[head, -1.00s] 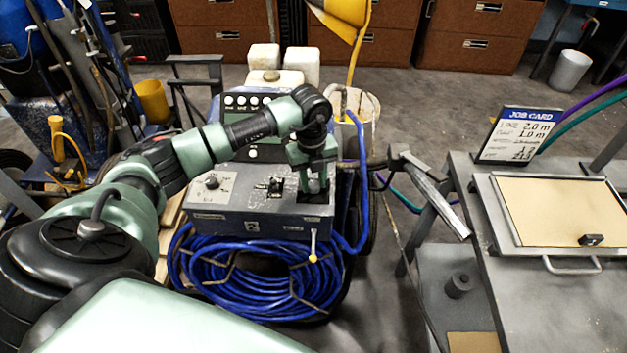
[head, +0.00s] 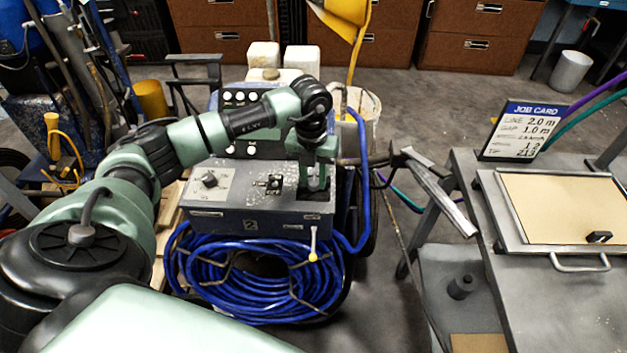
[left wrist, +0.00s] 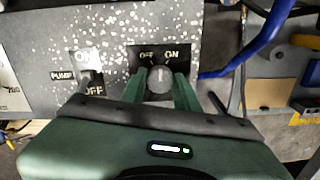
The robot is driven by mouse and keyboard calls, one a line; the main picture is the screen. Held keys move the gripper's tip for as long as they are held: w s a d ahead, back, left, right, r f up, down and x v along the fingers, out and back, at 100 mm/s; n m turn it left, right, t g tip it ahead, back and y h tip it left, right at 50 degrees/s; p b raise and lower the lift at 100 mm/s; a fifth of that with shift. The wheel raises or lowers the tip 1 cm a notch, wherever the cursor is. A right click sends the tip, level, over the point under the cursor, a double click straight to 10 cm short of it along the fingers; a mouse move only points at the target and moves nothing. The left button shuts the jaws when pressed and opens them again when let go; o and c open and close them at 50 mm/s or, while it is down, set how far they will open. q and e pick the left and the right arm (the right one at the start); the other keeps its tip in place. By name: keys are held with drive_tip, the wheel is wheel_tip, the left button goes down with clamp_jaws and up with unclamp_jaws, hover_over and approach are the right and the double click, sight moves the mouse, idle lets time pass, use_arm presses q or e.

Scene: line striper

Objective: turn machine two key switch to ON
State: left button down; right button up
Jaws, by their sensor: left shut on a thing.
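Machine two is a grey box (head: 245,223) with a "2" on its front. In the left wrist view its key switch (left wrist: 159,80) is a round grey knob below a black plate (left wrist: 146,52) marked OFF and ON. My left gripper (head: 318,190) reaches down onto the right end of the box top. In the left wrist view the green fingers of my left gripper (left wrist: 158,88) are on both sides of the knob, shut on it. The knob's pointing direction is hard to tell. My right gripper is not in view.
A pump switch (left wrist: 90,78) with a black plate sits left of the key switch. A dial (head: 209,180) is on the box's left. Coiled blue hose (head: 255,285) hangs in front. A grey table (head: 515,300) with a job card (head: 521,130) stands right.

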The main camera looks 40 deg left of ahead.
sight(313, 180)
use_arm(q)
drive_tip(key=m+b, duration=0.2)
drive_tip(key=m, duration=0.3)
drive_tip(key=shift+m, duration=0.3)
idle(0.4)
drive_tip(key=c, duration=1.1)
unclamp_jaws()
drive_tip(key=shift+o, duration=0.2)
wheel_tip(313, 180, up, 8)
drive_tip(key=shift+a+f+b, duration=0.1)
drive_tip(key=shift+b, duration=0.2)
